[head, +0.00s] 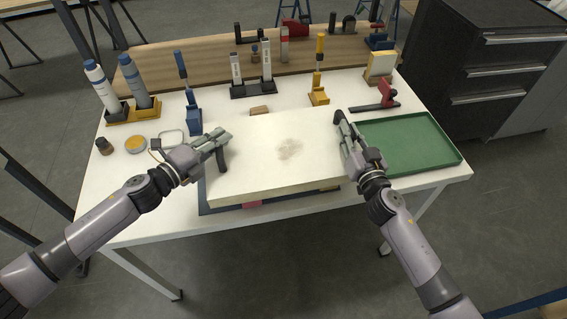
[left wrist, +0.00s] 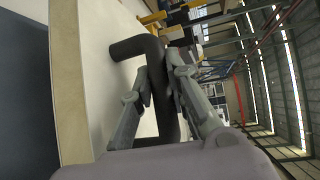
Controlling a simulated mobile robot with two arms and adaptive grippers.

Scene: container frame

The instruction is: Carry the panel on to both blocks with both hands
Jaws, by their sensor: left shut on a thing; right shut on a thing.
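The cream panel (head: 265,150) lies roughly level over a dark blue mat (head: 212,208), with a dark handle at each side. My left gripper (head: 219,143) is shut on the left handle (head: 221,161); in the left wrist view its fingers (left wrist: 156,88) straddle the dark bar (left wrist: 140,47). My right gripper (head: 344,131) is shut on the right handle (head: 338,117).
A green tray (head: 437,158) lies right of the panel. A small brown block (head: 259,111) sits just behind the panel.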

